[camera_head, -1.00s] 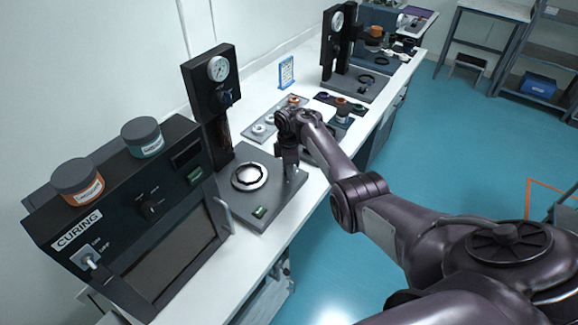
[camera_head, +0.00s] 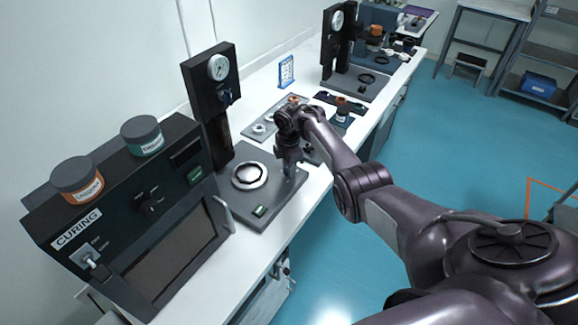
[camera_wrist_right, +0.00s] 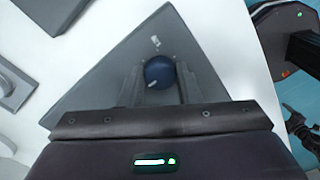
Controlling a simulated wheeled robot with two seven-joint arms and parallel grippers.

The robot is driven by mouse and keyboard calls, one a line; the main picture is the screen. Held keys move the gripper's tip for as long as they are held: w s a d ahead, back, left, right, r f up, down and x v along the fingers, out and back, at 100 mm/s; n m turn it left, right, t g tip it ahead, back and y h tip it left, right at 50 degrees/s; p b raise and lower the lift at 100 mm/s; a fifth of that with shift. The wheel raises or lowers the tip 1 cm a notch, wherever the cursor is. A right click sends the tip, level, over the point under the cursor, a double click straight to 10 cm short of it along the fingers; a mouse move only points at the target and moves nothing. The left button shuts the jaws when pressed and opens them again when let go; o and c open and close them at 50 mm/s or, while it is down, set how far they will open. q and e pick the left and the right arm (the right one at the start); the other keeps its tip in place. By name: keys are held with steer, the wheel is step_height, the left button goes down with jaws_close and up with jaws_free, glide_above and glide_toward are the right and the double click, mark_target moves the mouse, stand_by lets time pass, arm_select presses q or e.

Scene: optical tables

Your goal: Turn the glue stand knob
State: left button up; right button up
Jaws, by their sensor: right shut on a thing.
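The glue stand has a flat dark grey base (camera_head: 235,198) with a silver ring (camera_head: 249,175) on it and a column with a round gauge (camera_head: 218,67) behind. My right gripper (camera_head: 289,172) points down at the base's right corner and hides the knob in the head view. In the right wrist view the round dark blue knob (camera_wrist_right: 159,71) sits between the two fingers of my right gripper (camera_wrist_right: 158,76), which are shut on it. A pale pointer mark on the knob faces lower left. My left gripper is not in view.
A curing oven (camera_head: 150,220) with an orange-labelled jar (camera_head: 77,181) and a teal-labelled jar (camera_head: 142,136) on top stands left of the stand. A tray of small parts (camera_head: 262,127), a blue sign (camera_head: 286,71) and a second gauge stand (camera_head: 338,45) lie farther back.

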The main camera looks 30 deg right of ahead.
steer(key=o, duration=1)
steer(key=shift+c, duration=0.2)
steer(key=shift+r, duration=0.1)
step_height(320, 180, up, 8)
steer(key=shift+f+p, duration=0.15)
steer(key=shift+p, duration=0.2)
steer(key=shift+f, duration=0.1)
